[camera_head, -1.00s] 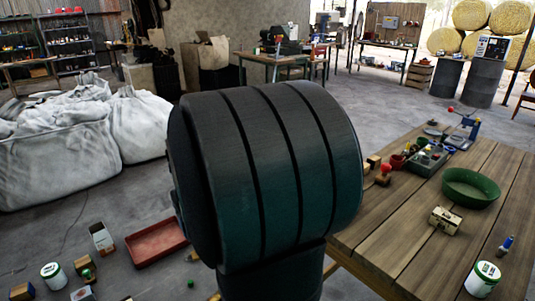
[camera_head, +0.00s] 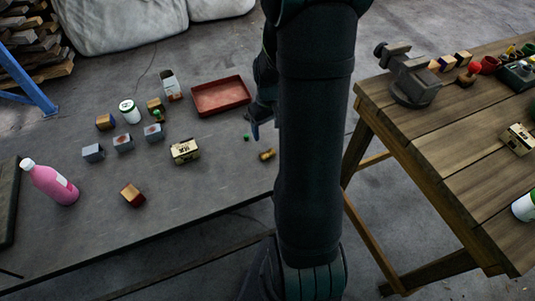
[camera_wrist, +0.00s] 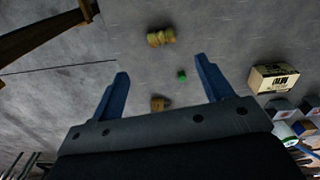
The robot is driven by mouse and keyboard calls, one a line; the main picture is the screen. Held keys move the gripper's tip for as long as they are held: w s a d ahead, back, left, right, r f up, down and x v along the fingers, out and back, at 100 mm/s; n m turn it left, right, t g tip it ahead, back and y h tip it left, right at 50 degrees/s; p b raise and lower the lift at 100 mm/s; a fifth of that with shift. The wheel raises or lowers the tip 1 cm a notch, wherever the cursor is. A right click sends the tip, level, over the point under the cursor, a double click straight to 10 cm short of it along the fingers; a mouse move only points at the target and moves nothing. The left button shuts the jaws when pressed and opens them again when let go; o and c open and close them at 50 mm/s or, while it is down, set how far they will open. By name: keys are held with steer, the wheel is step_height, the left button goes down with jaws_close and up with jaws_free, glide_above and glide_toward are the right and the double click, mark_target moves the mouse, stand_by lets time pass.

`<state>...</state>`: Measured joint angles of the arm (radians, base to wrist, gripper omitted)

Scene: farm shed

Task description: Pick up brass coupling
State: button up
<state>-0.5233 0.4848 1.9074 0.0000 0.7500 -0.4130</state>
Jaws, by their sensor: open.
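The brass coupling (camera_head: 267,154) appears to be the small yellow-brass lobed piece on the grey table, just right of a green bit. In the wrist view the brass coupling (camera_wrist: 161,37) lies on its side beyond my fingertips, roughly centred between them. My gripper (camera_wrist: 161,66) is open and empty, with its two blue fingers spread wide above the table. In the head view my gripper (camera_head: 254,128) hangs to the left of my arm, up and left of the coupling, with one finger clearly seen.
A small green piece (camera_wrist: 182,75) and a brown block (camera_wrist: 160,103) lie near the fingers. A cream box (camera_head: 185,151), several small blocks, a white can (camera_head: 130,111), a red tray (camera_head: 221,97) and a pink bottle (camera_head: 52,184) share the grey table (camera_head: 190,195). A wooden bench (camera_head: 440,137) stands right.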

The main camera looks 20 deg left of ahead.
mark_target(268, 154)
step_height(268, 154, down, 13)
steer(key=shift+a+f, duration=0.15)
steer(key=shift+f, duration=0.05)
stand_by(0.6)
steer(key=c, duration=1.1)
steer(key=shift+r, duration=0.1)
